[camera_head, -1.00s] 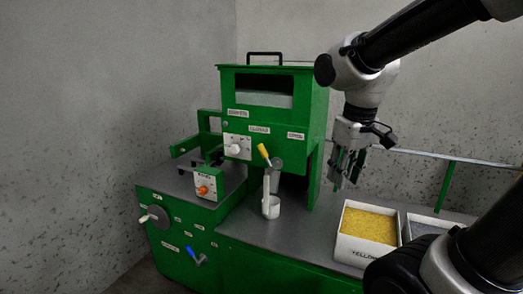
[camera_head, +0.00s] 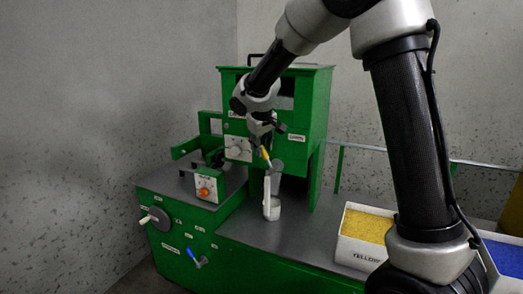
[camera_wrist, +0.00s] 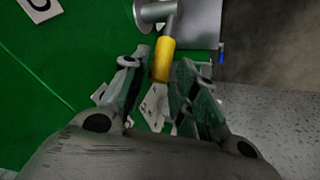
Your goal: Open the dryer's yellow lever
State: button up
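The dryer is the green machine (camera_head: 312,120) with a box-shaped upper part. Its yellow lever (camera_head: 266,157) sticks out at the front, beside a grey metal spout (camera_head: 277,165). In the wrist view the yellow lever (camera_wrist: 163,58) hangs from a grey metal shaft, and its tip lies at the opening between my fingers. My gripper (camera_wrist: 160,92) is open, with one finger on each side of the lever's end. I see a gap on both sides and no clear contact. In the head view my gripper (camera_head: 262,140) is at the lever, and my wrist partly hides its fingers.
A white cup with a tall handle (camera_head: 271,208) stands below the spout. A bin of yellow granules (camera_head: 366,226) and a blue-filled bin (camera_head: 505,256) stand at the right.

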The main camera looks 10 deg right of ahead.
jog(key=shift+x, duration=1.15)
jog(key=shift+d, duration=0.1)
jog(key=shift+c, duration=0.4)
grip_shut()
